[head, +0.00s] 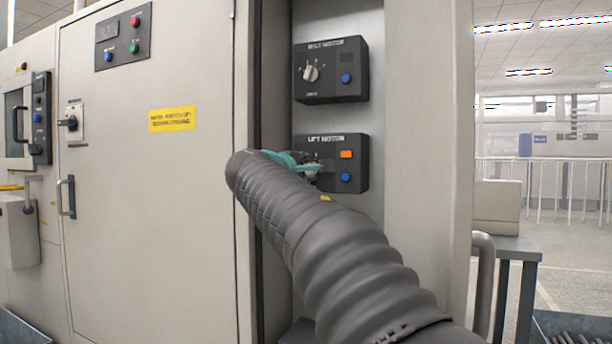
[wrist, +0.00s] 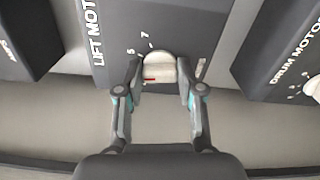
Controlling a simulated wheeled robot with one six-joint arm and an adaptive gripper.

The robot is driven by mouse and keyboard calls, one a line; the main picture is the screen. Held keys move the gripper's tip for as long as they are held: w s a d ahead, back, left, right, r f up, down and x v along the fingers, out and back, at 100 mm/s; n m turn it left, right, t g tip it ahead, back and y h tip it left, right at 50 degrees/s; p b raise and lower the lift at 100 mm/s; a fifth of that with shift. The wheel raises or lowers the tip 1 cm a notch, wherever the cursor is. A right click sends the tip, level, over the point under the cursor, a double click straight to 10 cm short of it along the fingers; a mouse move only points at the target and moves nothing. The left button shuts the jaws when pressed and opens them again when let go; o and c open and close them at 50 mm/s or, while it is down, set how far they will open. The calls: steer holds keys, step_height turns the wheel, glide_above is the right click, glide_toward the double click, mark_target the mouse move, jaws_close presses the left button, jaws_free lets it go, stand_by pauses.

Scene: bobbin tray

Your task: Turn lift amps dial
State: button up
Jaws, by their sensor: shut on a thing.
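The dark box labelled LIFT MOTOR (head: 331,148) is on the cabinet wall in the head view, with an orange and a blue button. In the wrist view the same box (wrist: 188,25) fills the upper middle. Its pale amps dial (wrist: 160,68) has a red mark, with the numbers 5 and 7 printed beside it. My gripper (wrist: 158,83) has one finger on each side of the dial and is shut on it. In the head view my gripper (head: 312,170) is at the lower left of the box, and the dial is hidden there.
Another control box (head: 347,90) with a pale knob and blue button is above. A DRUM MOTOR box (wrist: 262,65) is at right in the wrist view. The cabinet's right side wall (head: 430,120) stands close beside the boxes. A closed cabinet door (head: 160,220) is at left.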

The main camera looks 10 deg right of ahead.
steer(key=shift+m+b, duration=3.8)
steer(key=shift+m, duration=3)
steer(key=o, duration=1.1)
steer(key=shift+o, duration=0.2)
steer(key=v, duration=1.2)
